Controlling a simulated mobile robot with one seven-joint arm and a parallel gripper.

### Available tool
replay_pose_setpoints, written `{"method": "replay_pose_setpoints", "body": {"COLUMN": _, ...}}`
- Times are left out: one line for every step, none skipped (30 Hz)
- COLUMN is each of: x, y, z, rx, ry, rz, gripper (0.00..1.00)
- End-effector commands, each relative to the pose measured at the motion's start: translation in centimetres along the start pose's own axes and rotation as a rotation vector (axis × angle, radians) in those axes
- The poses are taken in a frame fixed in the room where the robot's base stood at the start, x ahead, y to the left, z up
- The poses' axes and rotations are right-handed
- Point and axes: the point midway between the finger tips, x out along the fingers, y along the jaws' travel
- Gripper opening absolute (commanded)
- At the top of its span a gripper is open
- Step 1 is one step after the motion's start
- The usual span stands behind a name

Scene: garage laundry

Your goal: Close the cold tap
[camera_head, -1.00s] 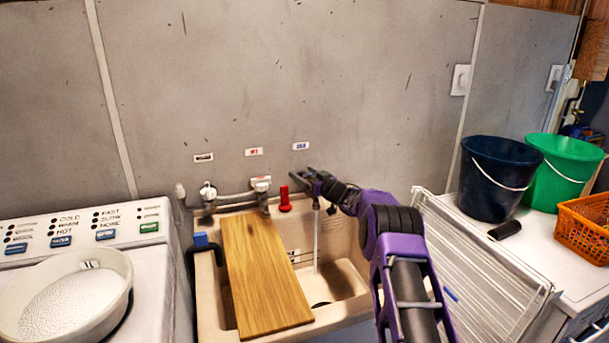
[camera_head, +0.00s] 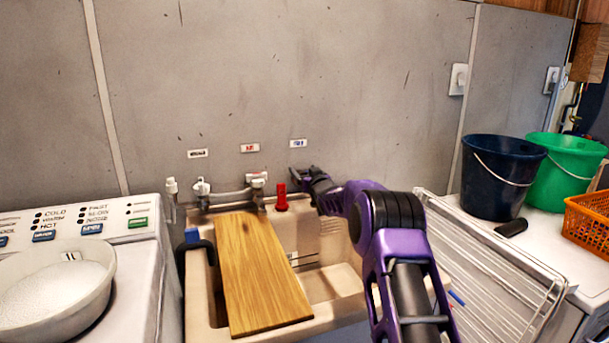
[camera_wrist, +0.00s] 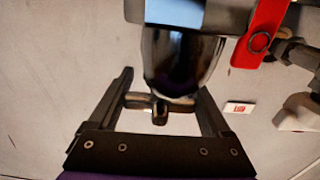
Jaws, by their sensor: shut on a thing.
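In the head view my gripper (camera_head: 308,176) is at the wall behind the right half of the sink, below the blue label (camera_head: 298,143). The cold tap is mostly hidden by the gripper there. In the wrist view my gripper (camera_wrist: 163,98) has a finger on each side of the tap's metal cross handle (camera_wrist: 160,104), shut on it. The dark shiny tap body (camera_wrist: 180,62) is just above the handle in that picture. No water stream shows in the sink (camera_head: 335,285).
A red lever tap (camera_head: 281,197) stands just left of my gripper; its lever also shows in the wrist view (camera_wrist: 265,30). A wooden board (camera_head: 255,275) lies across the sink. A washing machine (camera_head: 130,265) is left; buckets (camera_head: 495,180) and an orange basket (camera_head: 588,222) are right.

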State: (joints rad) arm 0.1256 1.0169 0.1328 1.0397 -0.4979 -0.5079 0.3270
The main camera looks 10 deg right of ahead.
Motion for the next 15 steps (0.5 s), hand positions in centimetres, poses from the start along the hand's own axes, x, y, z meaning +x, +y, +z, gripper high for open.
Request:
{"method": "replay_pose_setpoints", "body": {"x": 0.00, "y": 0.06, "z": -0.14, "rx": -0.001, "ry": 0.001, "rz": 0.001, "gripper": 0.27}}
{"method": "replay_pose_setpoints", "body": {"x": 0.00, "y": 0.06, "z": -0.14, "rx": -0.001, "ry": 0.001, "rz": 0.001, "gripper": 0.27}}
{"method": "replay_pose_setpoints", "body": {"x": 0.00, "y": 0.06, "z": -0.14, "rx": -0.001, "ry": 0.001, "rz": 0.001, "gripper": 0.27}}
{"method": "replay_pose_setpoints", "body": {"x": 0.00, "y": 0.06, "z": -0.13, "rx": -0.001, "ry": 0.001, "rz": 0.000, "gripper": 0.88}}
{"method": "replay_pose_setpoints", "body": {"x": 0.00, "y": 0.06, "z": -0.13, "rx": -0.001, "ry": 0.001, "rz": 0.000, "gripper": 0.93}}
{"method": "replay_pose_setpoints", "body": {"x": 0.00, "y": 0.06, "z": -0.11, "rx": -0.001, "ry": 0.001, "rz": 0.000, "gripper": 1.00}}
{"method": "replay_pose_setpoints", "body": {"x": 0.00, "y": 0.05, "z": -0.10, "rx": 0.000, "ry": 0.001, "rz": 0.000, "gripper": 1.00}}
{"method": "replay_pose_setpoints", "body": {"x": 0.00, "y": 0.05, "z": -0.09, "rx": 0.000, "ry": 0.001, "rz": 0.000, "gripper": 1.00}}
{"method": "replay_pose_setpoints", "body": {"x": 0.00, "y": 0.05, "z": -0.07, "rx": 0.000, "ry": 0.001, "rz": 0.000, "gripper": 1.00}}
{"method": "replay_pose_setpoints", "body": {"x": 0.00, "y": 0.04, "z": -0.06, "rx": 0.000, "ry": 0.001, "rz": 0.000, "gripper": 1.00}}
{"method": "replay_pose_setpoints", "body": {"x": 0.00, "y": 0.04, "z": -0.05, "rx": 0.000, "ry": 0.001, "rz": 0.000, "gripper": 1.00}}
{"method": "replay_pose_setpoints", "body": {"x": 0.00, "y": 0.03, "z": -0.04, "rx": 0.000, "ry": 0.000, "rz": 0.000, "gripper": 1.00}}
{"method": "replay_pose_setpoints", "body": {"x": -0.02, "y": 0.03, "z": -0.03, "rx": 0.000, "ry": 0.000, "rz": 0.000, "gripper": 1.00}}
{"method": "replay_pose_setpoints", "body": {"x": -0.06, "y": 0.03, "z": -0.03, "rx": 0.000, "ry": 0.000, "rz": 0.000, "gripper": 1.00}}
{"method": "replay_pose_setpoints", "body": {"x": -0.15, "y": 0.03, "z": -0.03, "rx": 0.000, "ry": 0.000, "rz": 0.000, "gripper": 1.00}}
